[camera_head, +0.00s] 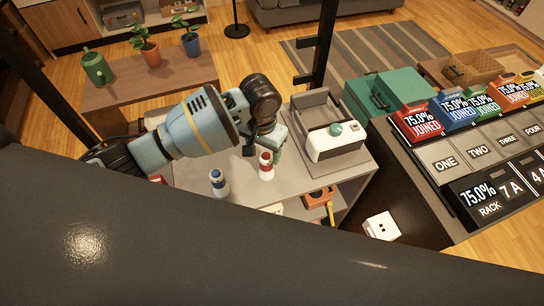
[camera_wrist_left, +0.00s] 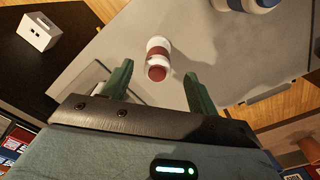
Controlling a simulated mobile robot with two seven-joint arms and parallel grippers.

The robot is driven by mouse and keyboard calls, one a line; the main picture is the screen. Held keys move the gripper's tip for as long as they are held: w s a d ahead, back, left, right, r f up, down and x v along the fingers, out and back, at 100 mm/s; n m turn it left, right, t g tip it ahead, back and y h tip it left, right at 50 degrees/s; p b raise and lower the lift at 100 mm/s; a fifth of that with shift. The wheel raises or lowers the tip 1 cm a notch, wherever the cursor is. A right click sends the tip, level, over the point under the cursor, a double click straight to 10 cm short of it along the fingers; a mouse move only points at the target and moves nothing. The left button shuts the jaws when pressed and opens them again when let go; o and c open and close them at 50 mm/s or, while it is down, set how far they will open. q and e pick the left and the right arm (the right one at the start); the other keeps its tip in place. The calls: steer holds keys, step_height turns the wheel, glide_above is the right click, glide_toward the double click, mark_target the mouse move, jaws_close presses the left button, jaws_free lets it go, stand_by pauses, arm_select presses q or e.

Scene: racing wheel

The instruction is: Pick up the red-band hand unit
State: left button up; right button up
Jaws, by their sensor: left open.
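The red-band hand unit (camera_head: 266,167) is a small white cylinder with a red band, standing on the grey table (camera_head: 190,168). My left gripper (camera_head: 274,142) is open beside its far side in the head view. In the left wrist view, the red-band hand unit (camera_wrist_left: 158,50) shows ahead of the two green fingers, roughly in line with the gap between them. The open left gripper (camera_wrist_left: 159,78) holds nothing. Whether a finger touches the unit cannot be told. My right gripper is not in view.
A blue-band unit (camera_head: 219,183) stands to the left of the red-band one. A white device with a green knob (camera_head: 336,139) sits on the table's right side. A dark panel hides the lower part of the head view. Orange items (camera_head: 318,196) lie on a lower shelf.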

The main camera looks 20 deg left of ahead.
mark_target(266, 164)
arm_select(q)
steer(key=shift+w, duration=0.7)
steer(key=shift+s, duration=0.35)
steer(key=shift+s+f, duration=0.1)
steer(key=shift+f, duration=0.85)
steer(key=shift+w+f, duration=0.2)
steer(key=shift+f, duration=0.1)
steer(key=shift+s+d+f+b, duration=0.15)
steer(key=shift+f+b, duration=0.35)
steer(key=shift+f, duration=2.05)
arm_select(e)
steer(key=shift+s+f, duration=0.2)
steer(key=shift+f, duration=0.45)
